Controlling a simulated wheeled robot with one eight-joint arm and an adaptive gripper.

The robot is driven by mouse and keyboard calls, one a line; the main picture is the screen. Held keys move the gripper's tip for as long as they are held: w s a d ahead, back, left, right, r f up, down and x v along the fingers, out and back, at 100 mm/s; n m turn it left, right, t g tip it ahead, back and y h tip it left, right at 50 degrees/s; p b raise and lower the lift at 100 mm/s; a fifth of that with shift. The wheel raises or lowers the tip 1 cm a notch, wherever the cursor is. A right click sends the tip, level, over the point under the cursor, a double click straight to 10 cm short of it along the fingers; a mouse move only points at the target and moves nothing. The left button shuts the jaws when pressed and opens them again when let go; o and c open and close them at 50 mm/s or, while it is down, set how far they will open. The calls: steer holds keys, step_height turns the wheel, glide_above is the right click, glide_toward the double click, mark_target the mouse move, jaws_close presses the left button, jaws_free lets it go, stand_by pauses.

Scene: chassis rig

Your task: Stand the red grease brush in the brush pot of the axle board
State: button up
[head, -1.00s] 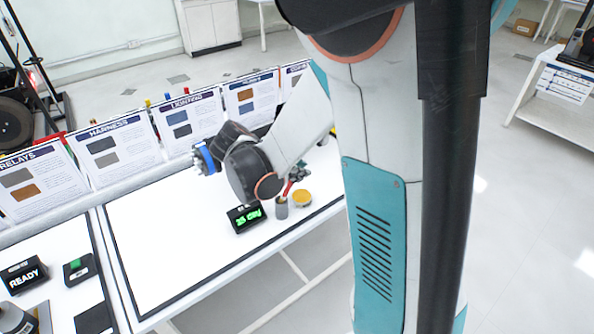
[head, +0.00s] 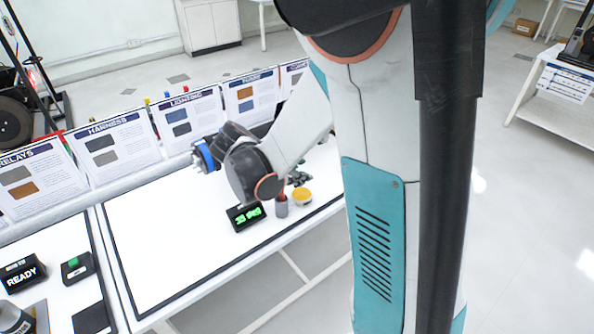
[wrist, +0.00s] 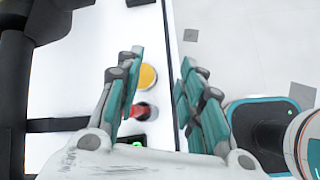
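The grey brush pot (head: 282,208) stands on the white board, beside the green-lit display. Red of the grease brush (head: 281,196) shows at the pot's mouth, so the brush appears to be in it; the arm hides part. In the wrist view the red brush (wrist: 137,110) lies against the dark pot mouth (wrist: 151,113), partly behind the left finger. In the head view my gripper (head: 299,178) is above and right of the pot, partly hidden by my arm.
A yellow-topped tin (head: 301,197) stands close right of the pot; it also shows in the wrist view (wrist: 148,76). The display (head: 246,216) is left of the pot. Upright placards (head: 188,120) line the back. The board's middle is clear.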

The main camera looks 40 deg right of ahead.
steer(key=d+r+p+v, duration=0.1)
steer(key=p+v, duration=0.4)
steer(key=v, duration=0.8)
steer(key=s+a+r+m+t+y, duration=0.2)
steer(key=s+a+m+t+y, duration=0.1)
steer(key=s+m, duration=0.3)
steer(key=s+a+r+m+t+y, duration=0.3)
steer(key=s+a+m+y, duration=0.3)
steer(key=s+m, duration=0.1)
steer(key=shift+a+r+m, duration=0.25)
steer(key=shift+m, duration=0.25)
